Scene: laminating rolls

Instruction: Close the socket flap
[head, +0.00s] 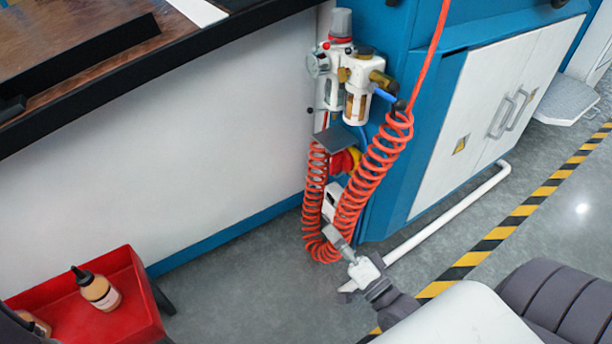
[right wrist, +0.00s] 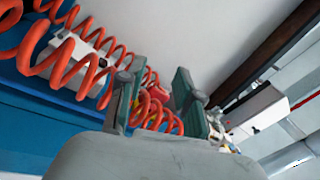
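In the head view a dark grey plate (head: 337,139), which looks like the socket flap, sticks out below the air regulator on the blue machine. A red and yellow fitting (head: 344,162) sits just under it. The plate appears raised; its hinge is hard to see. My right gripper (head: 342,255) is low, below the plate and close to the bottom of the orange coiled hose (head: 375,172). In the right wrist view the right gripper (right wrist: 157,85) has its fingers apart, with orange coils and a red shape visible beyond the gap. My left gripper is not seen.
The air regulator (head: 357,85) is above the plate. A small white box (head: 332,202) is partly behind the coils. A red tray (head: 120,315) with bottles stands at lower left. A white pipe (head: 450,210) runs along the machine's foot. Grey floor is open between.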

